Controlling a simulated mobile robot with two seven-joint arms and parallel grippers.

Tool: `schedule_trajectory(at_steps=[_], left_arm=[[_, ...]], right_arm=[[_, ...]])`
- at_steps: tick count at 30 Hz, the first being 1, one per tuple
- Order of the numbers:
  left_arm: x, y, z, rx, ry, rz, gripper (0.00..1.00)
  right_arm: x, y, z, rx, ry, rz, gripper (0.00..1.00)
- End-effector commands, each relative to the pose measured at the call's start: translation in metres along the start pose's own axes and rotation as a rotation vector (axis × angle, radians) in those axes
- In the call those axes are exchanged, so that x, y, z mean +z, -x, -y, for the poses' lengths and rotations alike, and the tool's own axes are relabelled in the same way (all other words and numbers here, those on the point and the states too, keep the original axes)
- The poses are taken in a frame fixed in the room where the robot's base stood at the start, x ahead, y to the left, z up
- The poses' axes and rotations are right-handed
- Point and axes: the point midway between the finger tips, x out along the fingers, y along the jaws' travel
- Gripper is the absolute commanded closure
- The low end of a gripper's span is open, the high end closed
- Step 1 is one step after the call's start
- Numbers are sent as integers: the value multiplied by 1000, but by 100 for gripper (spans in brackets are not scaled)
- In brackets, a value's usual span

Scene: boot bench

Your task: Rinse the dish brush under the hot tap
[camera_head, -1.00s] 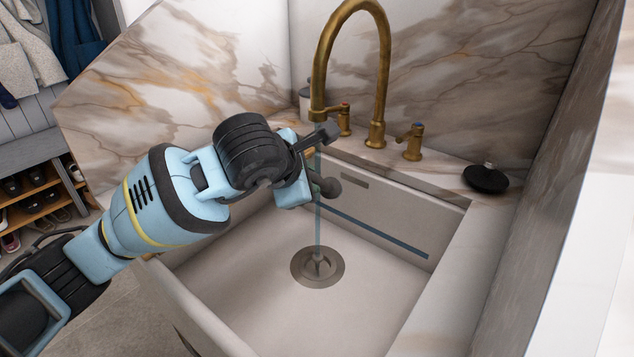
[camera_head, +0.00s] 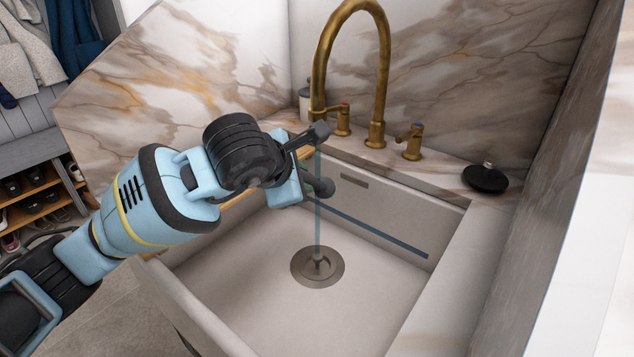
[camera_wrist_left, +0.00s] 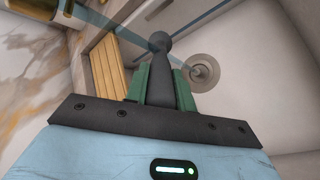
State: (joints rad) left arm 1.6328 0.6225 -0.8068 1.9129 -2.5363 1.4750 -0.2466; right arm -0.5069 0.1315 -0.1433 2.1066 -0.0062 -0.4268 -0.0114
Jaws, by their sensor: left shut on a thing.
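My left gripper (camera_wrist_left: 162,88) is shut on a dark, round-ended thing (camera_wrist_left: 160,62), which I take to be the dish brush; its green finger pads clasp both sides. In the head view the gripper (camera_head: 304,185) is over the sink, and the dark round end (camera_head: 323,187) overlaps the water stream (camera_head: 318,225). Contact with the water is hard to tell. The stream falls from the brass tap (camera_head: 379,70) to the drain. The red-marked hot lever (camera_head: 344,120) is left of the tap's base. My right gripper is not in view.
The pale sink (camera_head: 235,285) has a round drain (camera_head: 300,267) in its floor. A blue-marked lever (camera_head: 412,142) stands right of the tap. A black round object with a small knob (camera_head: 485,179) rests on the right counter. Marble walls rise behind and at right.

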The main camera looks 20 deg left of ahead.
Motion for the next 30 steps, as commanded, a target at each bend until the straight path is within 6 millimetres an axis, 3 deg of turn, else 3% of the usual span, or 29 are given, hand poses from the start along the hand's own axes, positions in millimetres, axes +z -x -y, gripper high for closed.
schedule_trajectory(at_steps=[30], left_arm=[[-25,53,38,1,0,0,100]], right_arm=[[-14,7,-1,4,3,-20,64]])
